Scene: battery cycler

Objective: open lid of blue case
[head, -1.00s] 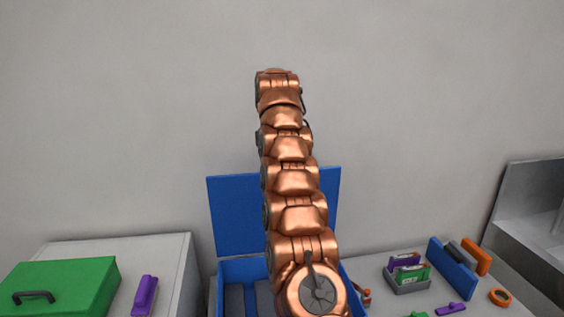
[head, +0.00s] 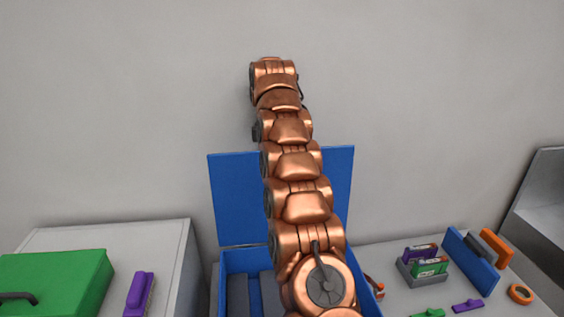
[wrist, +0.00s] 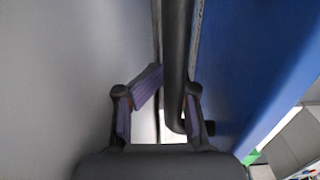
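The blue case (head: 228,282) stands in front of me, with dark slots inside. Its blue lid (head: 232,200) stands up at the back, open, before the wall; my arm covers much of both. In the wrist view the lid (wrist: 250,65) is a blue panel on the right, with a black bar handle (wrist: 176,70) beside it. My gripper (wrist: 175,95) has its purple-padded fingers on either side of this bar. The left finger bends in against the bar and the right one lies between bar and lid. In the head view my gripper is hidden behind the lid and arm.
A green case (head: 58,280) with a black handle and a purple block (head: 140,293) lie on a grey box at left. At right are a grey holder with battery packs (head: 422,268), a blue plate (head: 470,262) and an orange ring (head: 520,293). The grey wall is close behind.

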